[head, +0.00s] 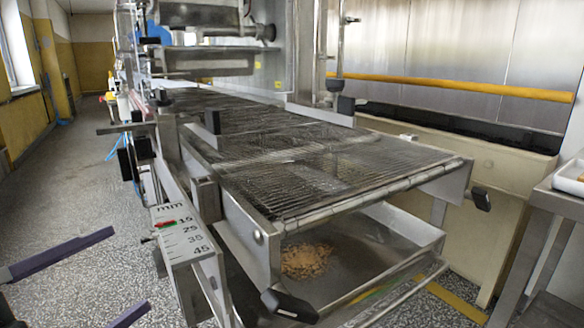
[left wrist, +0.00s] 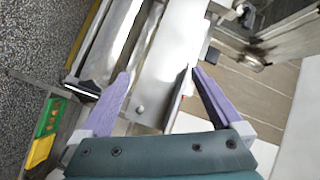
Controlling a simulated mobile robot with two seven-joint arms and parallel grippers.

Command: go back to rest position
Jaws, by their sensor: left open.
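My left gripper (head: 131,267) is at the lower left of the head view, over the speckled floor. Its two purple fingers are spread wide apart with nothing between them. In the left wrist view the open fingers (left wrist: 158,76) are near metal panels of a machine, and no held object shows. My right gripper is in neither view.
The enrober's wire mesh belt (head: 330,165) runs away from me, with a metal tray (head: 365,255) holding brown crumbs (head: 305,261) below. A millimetre scale (head: 181,233) with a red marker stands at its left side. A steel table (head: 552,196) is at right. The left floor is clear.

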